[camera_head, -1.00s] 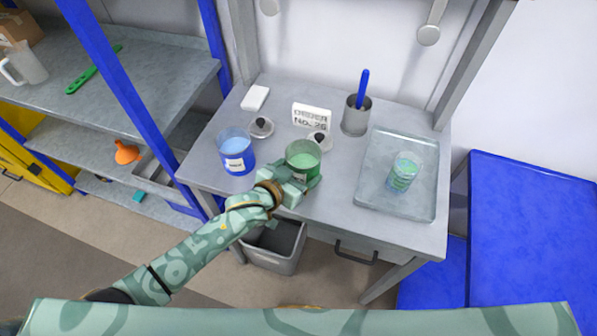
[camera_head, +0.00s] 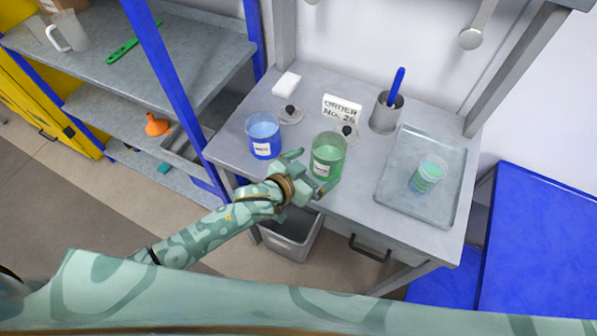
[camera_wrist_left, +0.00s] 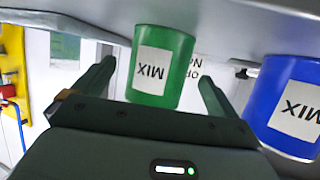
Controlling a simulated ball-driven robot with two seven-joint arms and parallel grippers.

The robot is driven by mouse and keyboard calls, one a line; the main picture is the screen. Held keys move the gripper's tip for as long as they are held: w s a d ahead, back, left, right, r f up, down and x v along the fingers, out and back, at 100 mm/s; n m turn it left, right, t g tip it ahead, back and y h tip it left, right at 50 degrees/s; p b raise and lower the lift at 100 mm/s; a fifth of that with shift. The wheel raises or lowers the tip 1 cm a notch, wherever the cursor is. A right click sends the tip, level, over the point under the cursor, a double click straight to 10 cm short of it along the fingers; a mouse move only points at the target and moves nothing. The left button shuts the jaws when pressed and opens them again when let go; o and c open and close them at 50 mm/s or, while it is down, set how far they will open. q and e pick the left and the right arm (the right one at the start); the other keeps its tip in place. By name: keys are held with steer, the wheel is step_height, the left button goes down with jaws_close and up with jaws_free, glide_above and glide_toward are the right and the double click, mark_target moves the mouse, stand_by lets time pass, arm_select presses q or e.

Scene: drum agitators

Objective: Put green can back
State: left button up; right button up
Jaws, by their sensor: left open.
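The green can (camera_head: 328,160), with a white MIX label, stands upright near the front edge of the grey workbench (camera_head: 345,205). In the left wrist view, which is upside down, the green can (camera_wrist_left: 160,68) shows between and beyond my two fingers. My left gripper (camera_head: 309,171) is open just in front of the can, its fingers spread to either side; I cannot tell if either touches it. The blue can (camera_head: 264,137), also labelled MIX, stands to the left and shows in the wrist view (camera_wrist_left: 292,105). My right gripper is out of view.
Behind the cans are two lids, an order sign (camera_head: 341,108), and a grey cup (camera_head: 386,112) with a blue stick. A grey bin (camera_head: 292,235) stands below the front edge.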

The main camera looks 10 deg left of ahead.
arm_select(q)
steer(key=p+v, duration=0.1)
steer(key=v, duration=0.7)
